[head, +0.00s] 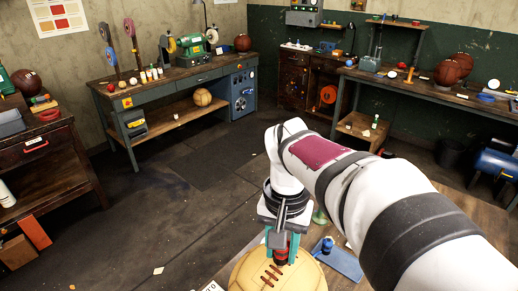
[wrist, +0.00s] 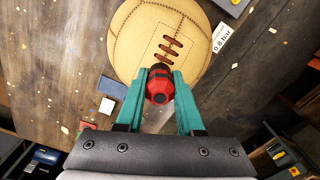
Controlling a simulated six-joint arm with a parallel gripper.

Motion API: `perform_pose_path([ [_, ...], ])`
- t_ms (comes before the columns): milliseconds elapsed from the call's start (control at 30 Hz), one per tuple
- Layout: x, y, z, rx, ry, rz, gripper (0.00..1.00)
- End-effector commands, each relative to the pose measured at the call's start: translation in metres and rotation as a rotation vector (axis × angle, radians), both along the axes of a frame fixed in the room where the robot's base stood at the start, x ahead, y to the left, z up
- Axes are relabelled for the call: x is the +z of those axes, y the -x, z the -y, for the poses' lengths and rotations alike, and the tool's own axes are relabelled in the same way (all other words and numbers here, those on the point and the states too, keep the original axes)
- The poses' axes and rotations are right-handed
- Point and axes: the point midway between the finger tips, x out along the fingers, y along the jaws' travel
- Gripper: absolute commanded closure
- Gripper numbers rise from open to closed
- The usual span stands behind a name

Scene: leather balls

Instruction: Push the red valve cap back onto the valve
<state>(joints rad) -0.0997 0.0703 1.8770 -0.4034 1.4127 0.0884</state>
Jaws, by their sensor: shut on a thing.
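The tan leather ball (head: 268,275) with brown lacing sits at the bottom of the head view; it also fills the top middle of the wrist view (wrist: 135,45). My gripper (head: 281,249) points down over the ball. In the wrist view, its teal fingers (wrist: 162,76) are shut on the red valve cap (wrist: 160,88), which has a dark part towards the ball. The cap appears beside the end of the lacing. The valve is hidden behind the cap and fingers, and I cannot tell whether the cap touches it.
A white card reading 0.8 bar (wrist: 222,38) lies beside the ball. A blue mat (head: 345,265) with a small blue bottle (head: 326,245) on it is right of my gripper. Small blue (wrist: 112,87) and pale (wrist: 106,106) pieces lie left of the fingers. Workbenches stand farther back.

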Motion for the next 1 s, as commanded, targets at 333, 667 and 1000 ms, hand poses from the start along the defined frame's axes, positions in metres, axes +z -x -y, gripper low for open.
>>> perform_pose_path([
  [333, -0.006, 0.0, 0.0, -0.001, -0.001, 0.0, 1.0],
  [667, -0.007, 0.0, 0.0, -0.001, 0.0, 0.0, 1.0],
  [1000, -0.011, 0.0, 0.0, -0.001, 0.0, -0.001, 1.0],
])
